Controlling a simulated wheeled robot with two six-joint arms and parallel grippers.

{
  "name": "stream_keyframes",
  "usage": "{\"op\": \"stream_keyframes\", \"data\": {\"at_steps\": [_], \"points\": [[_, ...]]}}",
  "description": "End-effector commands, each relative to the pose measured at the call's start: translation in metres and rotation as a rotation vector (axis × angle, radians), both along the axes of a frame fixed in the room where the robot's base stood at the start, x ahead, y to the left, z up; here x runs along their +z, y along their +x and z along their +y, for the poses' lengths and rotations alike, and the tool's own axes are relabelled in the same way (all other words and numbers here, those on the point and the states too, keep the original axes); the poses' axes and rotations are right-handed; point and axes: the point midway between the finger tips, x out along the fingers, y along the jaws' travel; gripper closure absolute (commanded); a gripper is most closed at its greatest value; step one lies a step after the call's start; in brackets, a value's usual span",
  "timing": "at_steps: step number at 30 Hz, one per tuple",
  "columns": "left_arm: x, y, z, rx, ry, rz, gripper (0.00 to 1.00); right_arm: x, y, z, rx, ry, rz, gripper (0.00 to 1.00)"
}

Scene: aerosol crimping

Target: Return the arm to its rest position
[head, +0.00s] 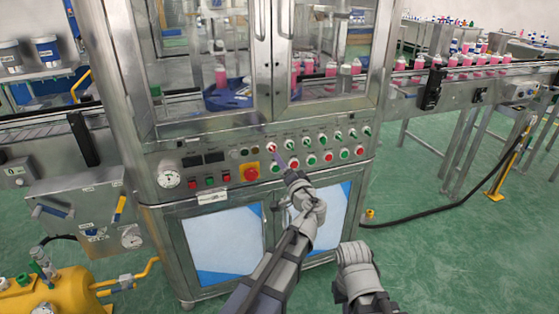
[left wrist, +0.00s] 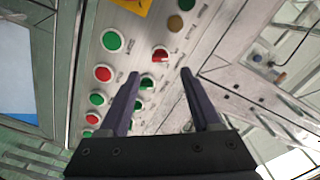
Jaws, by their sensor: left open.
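My left arm reaches up from the bottom middle of the head view. Its gripper (head: 284,161) is in front of the button panel (head: 222,163) of the crimping machine, near the rows of red and green buttons. In the left wrist view the gripper (left wrist: 161,73) has its two dark fingers apart with nothing held between them. Behind the fingers is the panel with a red selector knob (left wrist: 160,53) and green and red buttons; whether the fingertips touch it, I cannot tell. My right arm (head: 356,270) shows at the bottom, but its gripper does not show.
The machine has glass doors (head: 230,60) above the panel and lower cabinet doors (head: 222,240). A conveyor (head: 470,72) with several pink bottles runs right. A yellow tank (head: 60,292) stands at lower left. A black hose (head: 430,219) crosses the green floor at right.

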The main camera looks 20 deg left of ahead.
Motion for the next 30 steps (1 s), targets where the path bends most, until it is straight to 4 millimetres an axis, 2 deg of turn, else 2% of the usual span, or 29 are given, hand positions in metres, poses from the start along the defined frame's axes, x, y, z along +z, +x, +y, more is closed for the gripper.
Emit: {"op": "stream_keyframes", "data": {"at_steps": [11,14,16,20,23,26,30], "points": [[0.001,-0.003,-0.002,0.002,-0.001,0.0,0.35,0.001,0.0,0.0,0.0,0.0,0.0,1.0],[0.005,-0.01,0.001,0.02,-0.029,0.019,0.35,0.012,0.0,0.0,0.0,0.0,0.0,1.0],[0.01,-0.022,0.004,0.055,-0.082,0.055,0.35,0.03,0.0,0.0,0.0,0.0,0.0,1.0],[0.01,-0.061,0.007,0.15,-0.241,0.199,0.35,0.077,0.0,0.0,0.0,0.0,0.0,1.0],[0.002,-0.1,-0.002,0.214,-0.378,0.362,0.35,0.111,0.0,0.0,0.0,0.0,0.0,1.0],[-0.005,-0.143,-0.021,0.252,-0.507,0.55,0.35,0.145,0.0,0.0,-0.001,0.0,0.0,1.0],[-0.006,-0.206,-0.059,0.255,-0.661,0.827,0.35,0.185,0.0,0.0,-0.001,0.0,0.0,1.0]]}}
